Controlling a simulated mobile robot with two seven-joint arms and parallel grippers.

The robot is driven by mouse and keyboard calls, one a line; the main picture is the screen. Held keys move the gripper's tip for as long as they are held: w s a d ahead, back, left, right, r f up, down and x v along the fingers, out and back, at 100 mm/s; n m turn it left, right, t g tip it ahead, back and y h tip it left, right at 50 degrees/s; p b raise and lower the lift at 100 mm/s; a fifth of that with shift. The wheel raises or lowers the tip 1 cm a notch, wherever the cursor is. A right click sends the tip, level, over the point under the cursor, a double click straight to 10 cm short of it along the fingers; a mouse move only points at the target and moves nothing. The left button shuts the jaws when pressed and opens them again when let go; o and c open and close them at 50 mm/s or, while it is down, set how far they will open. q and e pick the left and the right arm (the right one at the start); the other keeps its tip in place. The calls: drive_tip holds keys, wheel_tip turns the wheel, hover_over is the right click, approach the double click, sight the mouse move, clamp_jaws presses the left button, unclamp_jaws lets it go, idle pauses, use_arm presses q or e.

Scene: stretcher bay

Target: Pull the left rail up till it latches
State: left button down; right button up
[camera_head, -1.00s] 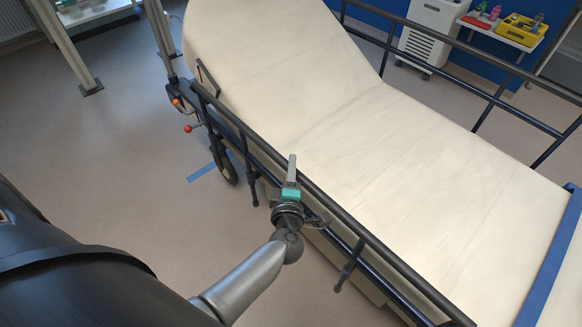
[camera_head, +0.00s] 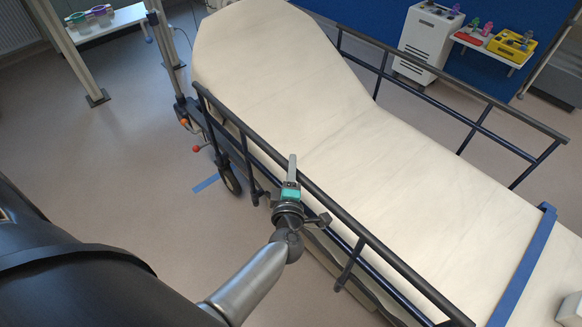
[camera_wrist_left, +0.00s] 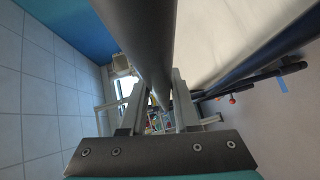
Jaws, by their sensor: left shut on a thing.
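The left rail (camera_head: 384,250) is a dark grey barred frame along the near side of the stretcher (camera_head: 290,70). Its top bar stands above the near edge of the cream mattress, with posts and a lower bar below. My left gripper (camera_head: 291,178) is shut on the top bar near its middle. In the left wrist view the dark bar (camera_wrist_left: 142,35) runs between the two fingers of the gripper (camera_wrist_left: 158,98). The latch cannot be made out. My right gripper is not in view.
The far rail (camera_head: 455,85) stands up on the other side. An orange-red knob (camera_head: 195,149) and a wheel (camera_head: 230,181) are below the near rail. A blue strap (camera_head: 522,265) crosses the mattress. A white cabinet (camera_head: 427,45) and a side table (camera_head: 495,48) stand behind.

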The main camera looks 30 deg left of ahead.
use_arm(q)
drive_tip(key=shift+w+r, duration=0.15)
drive_tip(key=shift+r, duration=0.25)
drive_tip(key=c, duration=0.7)
unclamp_jaws()
drive_tip(key=shift+f, duration=0.15)
drive_tip(key=shift+o, duration=0.2)
drive_tip(key=v, duration=1.5)
drive_tip(key=shift+s, duration=0.2)
